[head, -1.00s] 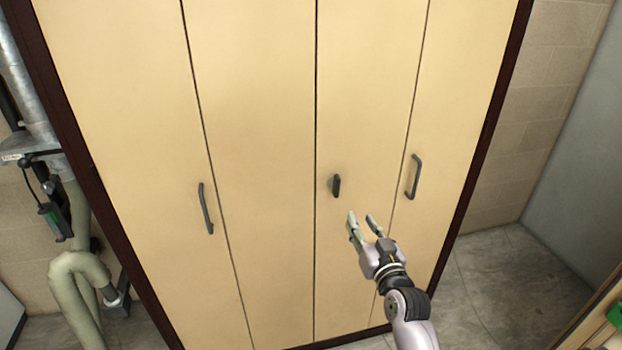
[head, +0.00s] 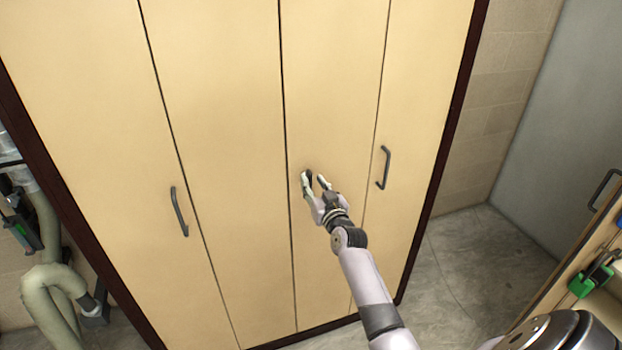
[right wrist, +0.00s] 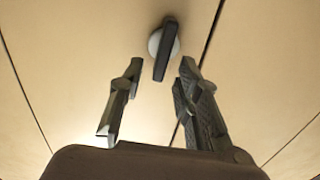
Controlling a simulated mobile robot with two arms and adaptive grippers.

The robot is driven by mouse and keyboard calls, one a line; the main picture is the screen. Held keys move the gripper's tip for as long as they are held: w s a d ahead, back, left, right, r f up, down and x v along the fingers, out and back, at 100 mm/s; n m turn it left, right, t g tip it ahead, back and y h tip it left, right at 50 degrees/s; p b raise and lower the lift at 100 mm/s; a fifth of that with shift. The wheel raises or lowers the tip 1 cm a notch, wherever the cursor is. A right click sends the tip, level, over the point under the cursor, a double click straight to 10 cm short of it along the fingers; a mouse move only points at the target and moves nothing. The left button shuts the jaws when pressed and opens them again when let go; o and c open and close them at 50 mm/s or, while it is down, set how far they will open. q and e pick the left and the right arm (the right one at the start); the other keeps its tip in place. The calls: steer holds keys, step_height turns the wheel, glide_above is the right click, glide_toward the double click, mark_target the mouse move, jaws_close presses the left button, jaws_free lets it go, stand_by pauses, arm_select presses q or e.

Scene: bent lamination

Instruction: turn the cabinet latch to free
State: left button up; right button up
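The tan cabinet (head: 225,110) has tall door panels and a dark frame. Its latch is a dark, elongated knob on a pale round base; it shows in the right wrist view (right wrist: 165,48), close to vertical and slightly tilted. In the head view the latch (head: 308,175) is partly hidden by my gripper. My right gripper (head: 314,180) is at the latch, open, its fingers either side of it in the head view. In the right wrist view the open fingers (right wrist: 160,80) point towards the latch, whose lower end lies between the fingertips. My left gripper is not in view.
Dark bar handles stand on the left panel (head: 178,212) and the right panel (head: 383,168). Pale pipes (head: 45,240) are at the left wall. A wooden unit with a green item (head: 590,282) is at the lower right. Grey floor (head: 460,265) is clear right of the cabinet.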

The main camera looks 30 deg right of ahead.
steer(key=shift+x, duration=1.2)
jaws_close()
